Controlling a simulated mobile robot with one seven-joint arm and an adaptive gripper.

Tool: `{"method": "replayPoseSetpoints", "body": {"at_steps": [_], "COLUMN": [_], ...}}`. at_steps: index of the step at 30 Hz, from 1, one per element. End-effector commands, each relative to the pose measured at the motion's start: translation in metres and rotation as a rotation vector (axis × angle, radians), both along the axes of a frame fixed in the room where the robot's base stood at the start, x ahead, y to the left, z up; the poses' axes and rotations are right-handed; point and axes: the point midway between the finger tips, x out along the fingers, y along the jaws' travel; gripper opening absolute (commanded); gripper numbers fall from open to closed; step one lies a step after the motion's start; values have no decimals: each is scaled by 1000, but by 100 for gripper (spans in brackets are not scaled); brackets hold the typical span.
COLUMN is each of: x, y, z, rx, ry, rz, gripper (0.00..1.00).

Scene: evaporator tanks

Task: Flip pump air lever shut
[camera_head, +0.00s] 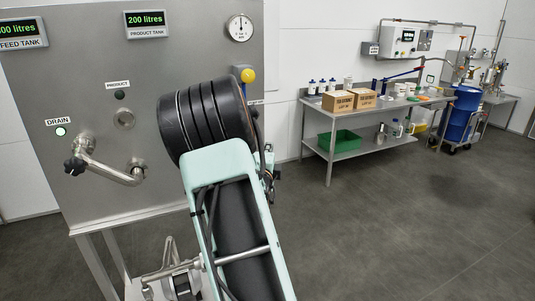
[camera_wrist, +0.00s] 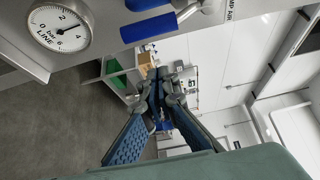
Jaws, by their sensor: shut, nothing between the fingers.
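The pump air lever's blue handle (camera_wrist: 148,27) is near the top of the wrist view. It joins a metal valve body beside a label (camera_wrist: 230,9) ending "MP AIR", cut off by the frame edge. My gripper (camera_wrist: 158,86) is in the middle of the wrist view, its two blue-padded fingers closed together at the tips and empty. It is apart from the handle, which lies above it in that picture.
A line pressure gauge (camera_wrist: 60,27) sits on the same panel; it also shows in the head view (camera_head: 240,28). A yellow knob (camera_head: 248,75) is below it. A bent drain pipe (camera_head: 108,170) sticks out at left. A bench (camera_head: 355,156) stands behind; floor at right is clear.

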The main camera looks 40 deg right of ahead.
Motion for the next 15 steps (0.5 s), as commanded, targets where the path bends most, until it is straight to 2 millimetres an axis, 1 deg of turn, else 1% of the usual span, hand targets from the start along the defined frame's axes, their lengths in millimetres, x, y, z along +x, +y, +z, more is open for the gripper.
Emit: {"method": "replayPoseSetpoints", "body": {"at_steps": [1,6,10,15], "x": [6,12,14,15], "y": [14,30,35,36], "z": [1,0,-1,-1], "rx": [4,4,2,3], "ry": [2,2,2,1], "rz": [11,8,6,5], "gripper": [0,0,0,0]}}
